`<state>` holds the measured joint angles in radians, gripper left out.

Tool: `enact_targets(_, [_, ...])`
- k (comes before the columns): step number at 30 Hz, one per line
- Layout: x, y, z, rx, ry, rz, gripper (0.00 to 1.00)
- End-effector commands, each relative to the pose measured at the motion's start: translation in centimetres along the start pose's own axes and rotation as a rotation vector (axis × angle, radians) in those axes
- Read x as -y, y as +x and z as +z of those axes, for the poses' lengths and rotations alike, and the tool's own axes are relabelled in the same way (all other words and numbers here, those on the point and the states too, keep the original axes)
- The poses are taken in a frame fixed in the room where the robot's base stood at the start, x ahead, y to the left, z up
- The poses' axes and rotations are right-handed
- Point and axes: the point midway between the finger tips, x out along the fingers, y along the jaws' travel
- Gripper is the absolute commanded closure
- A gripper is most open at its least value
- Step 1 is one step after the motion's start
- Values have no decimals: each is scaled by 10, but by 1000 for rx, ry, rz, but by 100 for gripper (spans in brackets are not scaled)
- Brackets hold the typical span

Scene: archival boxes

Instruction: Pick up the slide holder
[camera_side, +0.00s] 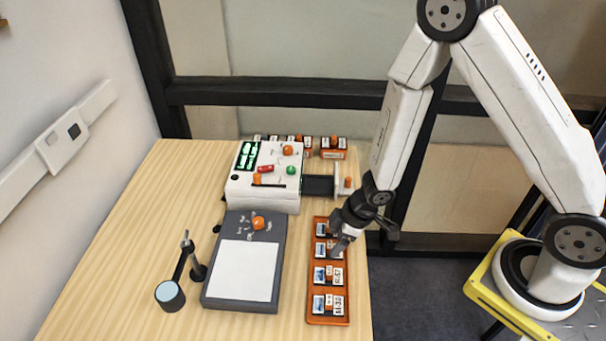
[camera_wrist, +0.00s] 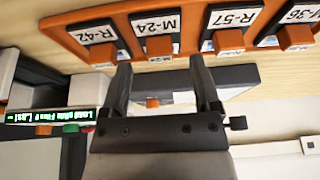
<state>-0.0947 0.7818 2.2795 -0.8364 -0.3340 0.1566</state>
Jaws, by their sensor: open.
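An orange tray (camera_side: 313,292) holds a row of slide holders with white labels and orange tabs. In the wrist view the tray rim (camera_wrist: 75,22) is along the top. Its labels read R-42 (camera_wrist: 97,36), M-24 (camera_wrist: 155,22), R-57 (camera_wrist: 235,17) and M-36 (camera_wrist: 297,15). My gripper (camera_side: 338,246) is low over the tray, at the second holder from the back. In the wrist view my gripper (camera_wrist: 160,64) is open and empty, its fingertips on either side of the M-24 holder's orange tab. I cannot tell the height gap. My gripper partly hides the back holders in the side view.
A white machine (camera_side: 263,190) with a green-lit display stands behind a grey light pad (camera_side: 242,270), left of the tray. A dark drawer (camera_side: 318,185) juts from the machine. A magnifier (camera_side: 170,294) stands at front left. Small orange boxes (camera_side: 334,148) stand at the back.

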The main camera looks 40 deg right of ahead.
Motion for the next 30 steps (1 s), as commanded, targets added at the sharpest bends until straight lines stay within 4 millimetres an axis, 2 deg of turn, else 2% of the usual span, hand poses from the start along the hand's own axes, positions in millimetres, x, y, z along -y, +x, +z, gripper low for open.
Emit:
enact_targets(3, [0,12,0,1,0,-1,21])
enact_targets(9, [0,24,0,-1,-1,1,21])
enact_targets(26, [0,25,0,-1,-1,2,21])
enact_targets(27, [0,25,0,-1,-1,2,24])
enact_targets(29, [0,25,0,-1,-1,2,43])
enact_targets(30, [0,25,0,-1,-1,2,56])
